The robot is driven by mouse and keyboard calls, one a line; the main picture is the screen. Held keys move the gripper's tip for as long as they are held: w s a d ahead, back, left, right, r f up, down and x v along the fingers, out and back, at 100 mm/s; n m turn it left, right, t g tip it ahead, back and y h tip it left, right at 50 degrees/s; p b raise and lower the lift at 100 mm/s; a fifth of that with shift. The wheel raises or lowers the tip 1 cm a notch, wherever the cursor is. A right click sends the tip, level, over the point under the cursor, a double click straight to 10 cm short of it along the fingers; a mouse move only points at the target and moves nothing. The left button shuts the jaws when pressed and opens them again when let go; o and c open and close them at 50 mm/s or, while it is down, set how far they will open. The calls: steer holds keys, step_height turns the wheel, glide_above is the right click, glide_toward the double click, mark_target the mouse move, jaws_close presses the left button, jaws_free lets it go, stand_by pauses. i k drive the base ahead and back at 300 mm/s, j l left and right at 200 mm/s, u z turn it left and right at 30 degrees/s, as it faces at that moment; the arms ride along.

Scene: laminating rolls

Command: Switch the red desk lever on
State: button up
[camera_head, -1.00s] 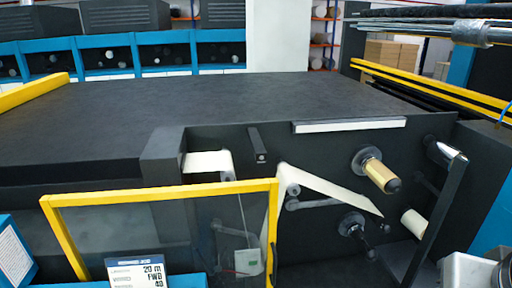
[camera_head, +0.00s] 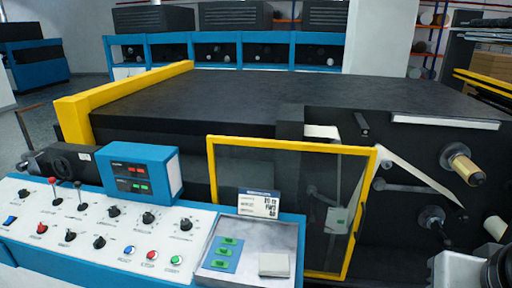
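The red desk lever (camera_head: 53,184) stands on the sloped white control desk (camera_head: 120,215) at the left of the head view. It is a thin upright stem with a red ball knob. A second thin lever (camera_head: 79,193) with a darker knob stands just right of it. I cannot tell from this view which position the red lever is in. Part of my arm shows at the bottom right corner, far from the desk's levers. My gripper's fingers are not in view.
The desk also carries several black knobs, coloured buttons (camera_head: 151,255) and a blue display box (camera_head: 140,172). A yellow-framed clear guard (camera_head: 295,143) stands right of it. The large dark machine bed (camera_head: 300,95) lies behind. Grey floor (camera_head: 85,95) is open at far left.

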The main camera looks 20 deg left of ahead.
mark_target(52, 180)
steer(key=u, duration=2.4)
steer(key=i+j+z, duration=0.15)
steer(key=z, duration=0.35)
steer(key=i+j+z, duration=0.15)
steer(key=z, duration=0.3)
steer(key=i+j+z, duration=0.15)
steer(key=j, duration=0.2)
steer(key=i+j+z, duration=0.15)
steer(key=j, duration=0.25)
steer(key=j+z, duration=0.15)
steer(key=j, duration=0.2)
steer(key=i+j, duration=0.1)
steer(key=j, duration=0.3)
steer(key=i+j+z, duration=0.15)
steer(key=j, duration=0.6)
steer(key=i+j, duration=0.1)
steer(key=j, duration=0.4)
steer(key=i+j, duration=0.1)
steer(key=j, duration=0.9)
steer(key=i+j, duration=0.15)
steer(key=j, duration=0.35)
steer(key=z, duration=0.05)
